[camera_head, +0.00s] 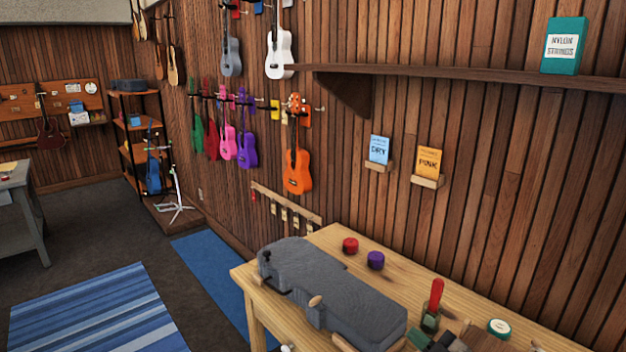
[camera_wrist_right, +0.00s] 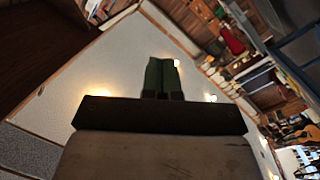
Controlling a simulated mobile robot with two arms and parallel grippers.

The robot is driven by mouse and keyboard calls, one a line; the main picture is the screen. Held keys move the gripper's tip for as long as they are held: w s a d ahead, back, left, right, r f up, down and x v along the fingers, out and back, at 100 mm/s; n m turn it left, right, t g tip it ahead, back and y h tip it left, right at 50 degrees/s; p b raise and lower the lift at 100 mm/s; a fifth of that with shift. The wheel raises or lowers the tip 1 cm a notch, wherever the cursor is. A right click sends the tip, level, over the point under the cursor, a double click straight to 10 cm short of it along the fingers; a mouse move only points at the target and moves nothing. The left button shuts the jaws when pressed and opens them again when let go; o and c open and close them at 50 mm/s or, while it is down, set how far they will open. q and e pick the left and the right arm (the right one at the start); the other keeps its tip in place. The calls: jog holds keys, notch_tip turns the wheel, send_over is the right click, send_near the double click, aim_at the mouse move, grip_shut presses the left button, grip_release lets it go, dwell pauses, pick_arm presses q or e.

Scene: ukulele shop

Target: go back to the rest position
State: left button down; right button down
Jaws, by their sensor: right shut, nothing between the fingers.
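My right gripper (camera_head: 417,338) shows at the bottom edge of the head view, its green fingers over the near side of the wooden workbench (camera_head: 390,262). In the right wrist view its two green fingers (camera_wrist_right: 161,77) lie side by side, shut with nothing between them. Behind them is the pale ceiling with lights, so the gripper points upward. My left gripper is not in view.
A shelf (camera_head: 450,73) juts from the wall. Floor at left is open.

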jog(key=s+d+f+m+g+h, duration=0.1)
jog(key=s+d+f+m+h, duration=0.15)
jog(key=s+m+h, duration=0.4)
jog(key=s+d+f+m+g+h, duration=0.1)
jog(key=s+d+f+m+h, duration=0.15)
jog(key=s+m+h, duration=0.4)
jog(key=s+a+f+n+g+y, duration=0.1)
jog(key=s+a+f+g+y, duration=0.15)
jog(key=s+g, duration=0.45)
jog(key=s+a+f+n+g+y, duration=0.1)
jog(key=s+a+f+g+y, duration=0.15)
jog(key=s, duration=0.95)
notch_tip(320, 180, down, 31)
jog(key=s+g+h+b, duration=0.1)
jog(key=g+b, duration=0.1)
jog(key=s+d+f+b, duration=0.1)
jog(key=s+d+f, duration=0.1)
jog(key=s+f, duration=1.3)
jog(key=shift+s+f+n+g+b, duration=0.3)
jog(key=shift+s+f+g+b, duration=0.05)
jog(key=shift+s+g, duration=0.1)
